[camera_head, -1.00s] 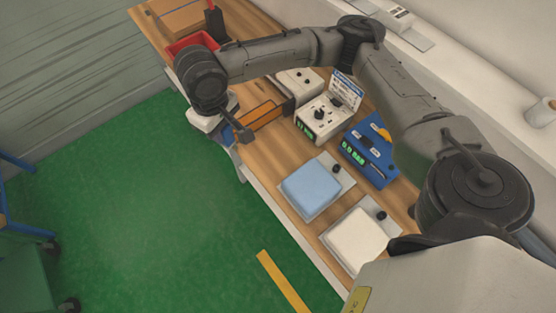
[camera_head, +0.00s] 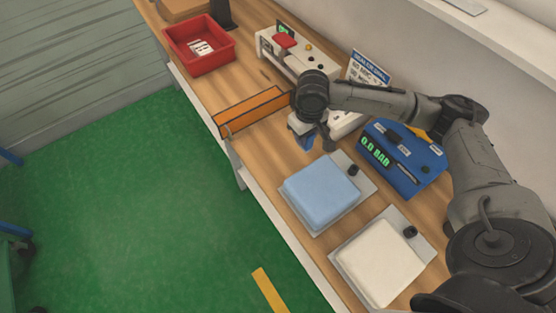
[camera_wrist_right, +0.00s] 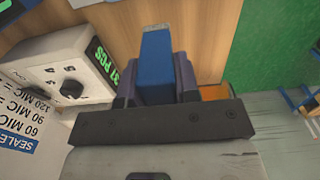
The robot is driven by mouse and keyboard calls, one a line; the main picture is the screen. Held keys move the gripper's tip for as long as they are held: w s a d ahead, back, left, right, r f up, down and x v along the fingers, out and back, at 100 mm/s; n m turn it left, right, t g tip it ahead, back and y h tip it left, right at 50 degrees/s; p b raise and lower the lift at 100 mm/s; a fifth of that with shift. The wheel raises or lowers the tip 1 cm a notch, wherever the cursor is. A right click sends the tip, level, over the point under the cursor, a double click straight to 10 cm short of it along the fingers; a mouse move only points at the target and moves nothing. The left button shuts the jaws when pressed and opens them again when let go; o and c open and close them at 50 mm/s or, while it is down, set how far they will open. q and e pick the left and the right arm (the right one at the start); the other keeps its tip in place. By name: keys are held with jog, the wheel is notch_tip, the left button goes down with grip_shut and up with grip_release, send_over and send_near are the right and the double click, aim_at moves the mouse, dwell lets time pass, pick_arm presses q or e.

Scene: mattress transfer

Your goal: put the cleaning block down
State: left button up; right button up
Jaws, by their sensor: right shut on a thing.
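The blue cleaning block (camera_wrist_right: 156,62) is held between the dark fingers of my right gripper (camera_wrist_right: 155,85) in the right wrist view. In the head view my right gripper (camera_head: 310,138) is over the wooden bench, behind the light-blue pad, and shut on the block. Only a small blue part of the block (camera_head: 305,143) shows below it there. I cannot tell whether the block touches the bench. My left gripper is not in view.
An orange divider (camera_head: 250,110) is left of the gripper and a red bin (camera_head: 199,63) is farther back. A blue device (camera_head: 420,170) stands to the right. A light-blue pad (camera_head: 320,192) and a white pad (camera_head: 380,265) lie on plates in front.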

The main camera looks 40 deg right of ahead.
jog(key=shift+s+d+f, duration=0.1)
jog(key=shift+d+f, duration=0.15)
jog(key=shift+f, duration=0.3)
jog(key=shift+w+f+b, duration=0.2)
jog(key=shift+f+b, duration=0.1)
jog(key=w+a+f, duration=0.1)
jog(key=w+f, duration=0.1)
jog(key=w, duration=0.1)
jog(key=w+a+f+b, duration=0.1)
jog(key=w+a+f, duration=0.1)
jog(key=w, duration=0.1)
jog(key=w+a+f+b, duration=0.1)
jog(key=w+f, duration=0.1)
jog(key=w, duration=0.1)
jog(key=shift+w+a+f, duration=0.2)
jog(key=shift+w+a, duration=0.15)
jog(key=shift+a, duration=0.05)
jog(key=shift+f+b, duration=0.9)
jog(key=shift+f, duration=1.2)
